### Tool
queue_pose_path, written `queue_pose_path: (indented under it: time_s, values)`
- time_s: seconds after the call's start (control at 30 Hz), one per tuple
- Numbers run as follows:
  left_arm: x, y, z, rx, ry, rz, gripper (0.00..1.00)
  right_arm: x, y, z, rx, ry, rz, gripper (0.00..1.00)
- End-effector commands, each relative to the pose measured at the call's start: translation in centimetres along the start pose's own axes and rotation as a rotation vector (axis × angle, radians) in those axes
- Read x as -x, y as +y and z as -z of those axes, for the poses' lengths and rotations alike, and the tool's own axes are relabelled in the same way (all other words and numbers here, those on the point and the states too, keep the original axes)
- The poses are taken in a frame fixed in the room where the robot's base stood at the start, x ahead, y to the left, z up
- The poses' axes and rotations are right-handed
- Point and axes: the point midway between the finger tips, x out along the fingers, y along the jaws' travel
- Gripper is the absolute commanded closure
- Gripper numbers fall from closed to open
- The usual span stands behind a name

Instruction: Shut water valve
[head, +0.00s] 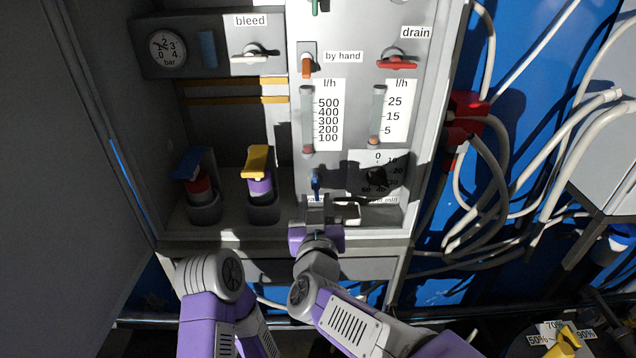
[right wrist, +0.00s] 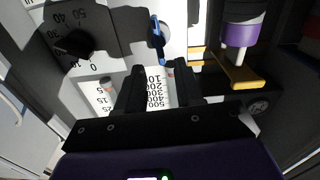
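A small valve with a blue lever (head: 316,184) sits low on the white panel. I take it for the water valve; the label under it is mostly hidden by my gripper. The lever stands about upright in the head view. In the right wrist view, the lever (right wrist: 155,32) shows just beyond the fingertips, its near end close to the gap between them. My right gripper (head: 318,204) is just below the valve, and its two fingers (right wrist: 158,78) stand apart with nothing gripped. My left gripper is not in view; only a part of my left arm shows.
A black dial (head: 377,177) is close on the right. Two flow tubes (head: 307,120) (head: 379,115) stand above. An orange "by hand" lever (head: 307,66) and a red drain lever (head: 397,63) are higher. Yellow (head: 258,160) and blue (head: 190,162) handled fittings stand left. Pale hoses (head: 480,205) hang right.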

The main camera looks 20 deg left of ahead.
Motion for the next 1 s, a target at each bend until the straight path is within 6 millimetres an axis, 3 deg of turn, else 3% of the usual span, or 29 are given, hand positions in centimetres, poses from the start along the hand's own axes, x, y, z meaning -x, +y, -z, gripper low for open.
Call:
queue_pose_path:
  time_s: [0.2, 0.4, 0.77, 1.0]
  values:
    - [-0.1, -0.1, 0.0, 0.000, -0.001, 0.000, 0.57, -3.6, 0.1, -0.2, 0.004, -0.002, -0.002, 0.64]
    - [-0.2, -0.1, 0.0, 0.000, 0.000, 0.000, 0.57, -5.8, 0.1, -0.2, 0.002, -0.002, -0.002, 0.64]
    - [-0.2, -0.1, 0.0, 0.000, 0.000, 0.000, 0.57, -6.3, 0.1, -0.2, 0.001, -0.003, 0.000, 0.64]
    - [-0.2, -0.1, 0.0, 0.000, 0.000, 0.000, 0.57, -6.3, 0.1, -0.2, 0.001, -0.003, 0.001, 0.98]
